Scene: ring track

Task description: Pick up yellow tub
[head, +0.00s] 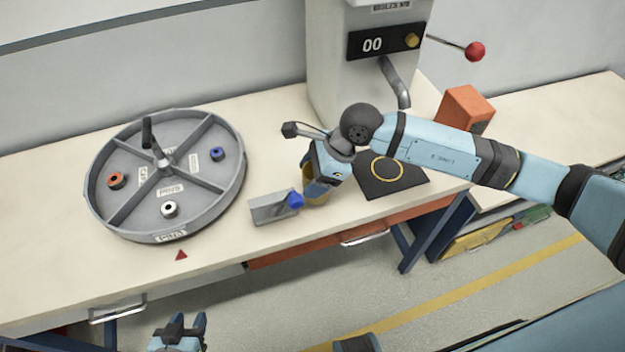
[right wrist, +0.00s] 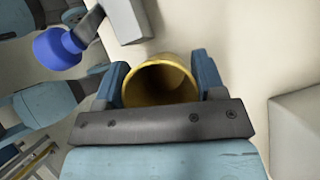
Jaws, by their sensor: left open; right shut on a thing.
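The yellow tub (head: 316,197) stands on the workbench, mostly hidden behind my right gripper in the head view. In the right wrist view the yellow tub (right wrist: 160,80) shows its open, round mouth and looks empty inside. My right gripper (head: 314,188) is shut on it, with one blue finger on each side of the tub (right wrist: 160,84). I cannot tell whether the tub touches the bench. My left gripper (head: 180,330) is open and empty, low at the bottom of the head view, in front of the bench.
A grey block with a blue knob (head: 270,208) sits just left of the tub. A divided grey turntable (head: 165,232) holds small ring-shaped parts at the left. A machine (head: 340,60), a black pad (head: 410,185) and an orange box (head: 465,108) stand behind and to the right.

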